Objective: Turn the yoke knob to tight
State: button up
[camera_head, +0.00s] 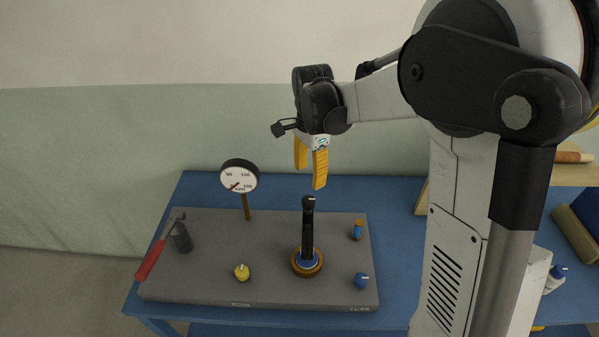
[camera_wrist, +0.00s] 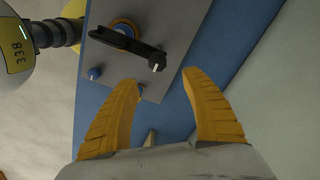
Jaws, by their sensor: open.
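I cannot read which control is marked as the yoke knob. A black post (camera_head: 308,225) stands upright on the grey panel (camera_head: 200,275), in an orange-brown ring (camera_head: 307,272) with a blue disc. Its top carries a small white mark. A blue knob (camera_head: 361,281) with a pale pointer sits at the panel's front right, and a yellow knob (camera_head: 242,272) at front left of the post. My gripper (camera_head: 311,178) is open and empty, pointing down above the post, apart from it. In the wrist view, the post (camera_wrist: 130,42) and blue knob (camera_wrist: 94,73) show beyond the open fingers (camera_wrist: 165,100).
A round gauge (camera_head: 239,177) with a red needle stands on a stem at the panel's back. A red-handled lever (camera_head: 152,258) is at the left edge. A small blue and orange piece (camera_head: 356,230) sits at right. The blue table (camera_head: 395,225) has free room around the panel.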

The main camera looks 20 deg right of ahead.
aim_at(309, 199)
jog(key=f, duration=0.3)
jog(key=f+b, duration=0.1)
jog(key=f, duration=0.3)
jog(key=f+b, duration=0.1)
jog(key=f, duration=0.2)
jog(key=shift+s+f, duration=0.25)
jog(key=shift+c, duration=0.4)
jog(key=c, duration=1.1)
